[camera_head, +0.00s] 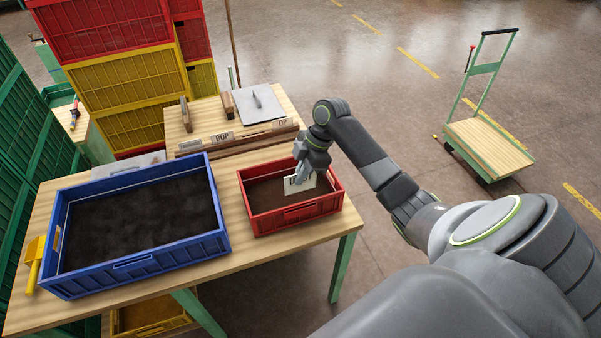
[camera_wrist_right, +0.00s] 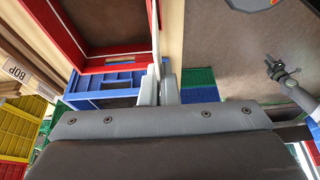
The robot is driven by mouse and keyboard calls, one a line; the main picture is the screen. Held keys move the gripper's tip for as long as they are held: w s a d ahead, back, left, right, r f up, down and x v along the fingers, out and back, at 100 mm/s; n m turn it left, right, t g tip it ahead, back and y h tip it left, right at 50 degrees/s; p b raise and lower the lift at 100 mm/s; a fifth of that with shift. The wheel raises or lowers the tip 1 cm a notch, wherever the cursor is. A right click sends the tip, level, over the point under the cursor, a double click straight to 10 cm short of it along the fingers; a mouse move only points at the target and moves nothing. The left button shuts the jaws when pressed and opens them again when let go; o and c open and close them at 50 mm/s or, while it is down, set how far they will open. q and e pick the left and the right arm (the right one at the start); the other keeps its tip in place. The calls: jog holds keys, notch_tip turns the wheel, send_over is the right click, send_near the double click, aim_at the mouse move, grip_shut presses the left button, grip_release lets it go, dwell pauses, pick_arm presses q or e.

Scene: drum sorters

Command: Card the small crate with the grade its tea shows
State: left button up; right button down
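The small red crate (camera_head: 292,221) stands at the right end of the table, with brown tea (camera_head: 265,196) in it. My right gripper (camera_head: 305,173) is shut on a white card (camera_head: 296,186) over the right part of this crate. Only the first letter, a D, reads clearly; fingers cover the rest. In the right wrist view the card (camera_wrist_right: 155,30) is edge-on between the fingertips (camera_wrist_right: 158,82), beside the red crate's wall (camera_wrist_right: 105,68). I cannot tell whether it touches the crate. What looks like my left gripper (camera_wrist_right: 275,69) shows small at the right there.
A large blue crate (camera_head: 145,262) of darker tea fills the table's left. Behind the red crate, a wooden rack holds cards marked BOP (camera_head: 222,136) and OP (camera_head: 282,122). A yellow scoop (camera_head: 34,262) lies at the left edge. A trolley (camera_head: 490,145) stands on open floor.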

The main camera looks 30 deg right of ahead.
jog(key=shift+r, duration=0.1)
jog(key=shift+f+b, duration=1.9)
jog(key=shift+f, duration=2)
jog(key=shift+f+b, duration=0.6)
jog(key=shift+f, duration=0.8)
jog(key=c, duration=2.1)
grip_release()
jog(key=shift+c, duration=0.2)
jog(key=o, duration=0.5)
jog(key=shift+o, duration=0.2)
jog(key=shift+r, duration=0.1)
